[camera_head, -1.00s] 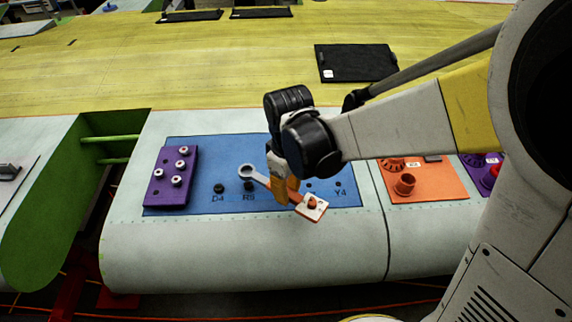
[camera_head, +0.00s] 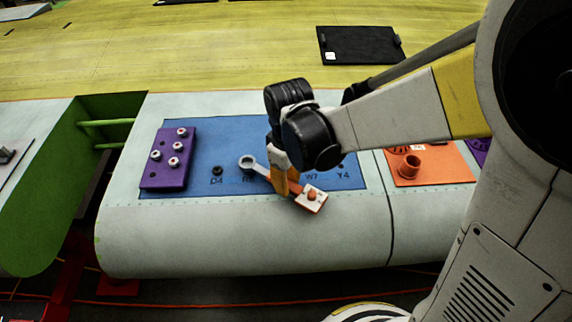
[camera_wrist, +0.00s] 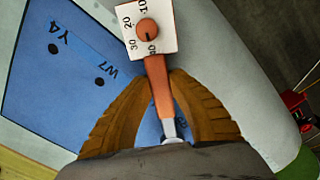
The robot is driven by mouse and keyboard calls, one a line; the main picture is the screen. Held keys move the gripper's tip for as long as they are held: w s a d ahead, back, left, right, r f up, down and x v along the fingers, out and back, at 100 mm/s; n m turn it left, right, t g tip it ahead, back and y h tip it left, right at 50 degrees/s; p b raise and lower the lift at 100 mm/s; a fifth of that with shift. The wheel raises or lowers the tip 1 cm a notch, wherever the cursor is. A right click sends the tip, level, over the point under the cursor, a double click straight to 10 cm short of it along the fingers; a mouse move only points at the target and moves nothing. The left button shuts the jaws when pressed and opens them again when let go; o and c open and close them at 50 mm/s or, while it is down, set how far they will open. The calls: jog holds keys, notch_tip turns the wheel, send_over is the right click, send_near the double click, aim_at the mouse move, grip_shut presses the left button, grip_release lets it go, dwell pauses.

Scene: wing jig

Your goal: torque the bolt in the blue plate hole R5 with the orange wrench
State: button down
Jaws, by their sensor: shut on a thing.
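The orange wrench (camera_head: 311,198) has a grey ring end and a square white dial head, which also shows in the wrist view (camera_wrist: 149,31). My gripper (camera_head: 281,186) is shut on its orange handle; the yellow fingers flank the handle in the wrist view (camera_wrist: 168,88). The blue plate (camera_head: 205,137) carries labels D4, W7 and Y4; the R5 label is partly covered. The wrench's ring end (camera_head: 247,162) lies over the R5 spot in the head view and hides the bolt there. I cannot tell whether it is around the bolt or above it.
A black bolt (camera_head: 217,171) stands at D4. A purple block (camera_head: 166,176) with several bolts is at the plate's left. An orange plate (camera_head: 439,165) with a cup-like part lies to the right. A black mat (camera_head: 360,45) lies behind on the yellow surface.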

aim_at(272, 206)
jog(key=shift+f, duration=0.15)
jog(key=shift+f+b, duration=0.7)
jog(key=shift+b, duration=0.05)
jog(key=shift+s+a+m, duration=0.95)
jog(key=shift+a+m, duration=0.05)
jog(key=shift+m, duration=0.3)
jog(key=shift+f, duration=0.1)
jog(key=shift+s+a+f+m+b, duration=0.1)
jog(key=shift+s+a+m+b, duration=0.15)
jog(key=shift+s+a+m, duration=0.25)
jog(key=shift+s+a+m+b, duration=0.2)
jog(key=shift+s+a+m, duration=0.05)
jog(key=shift+a+m, duration=0.35)
jog(key=shift+a, duration=0.1)
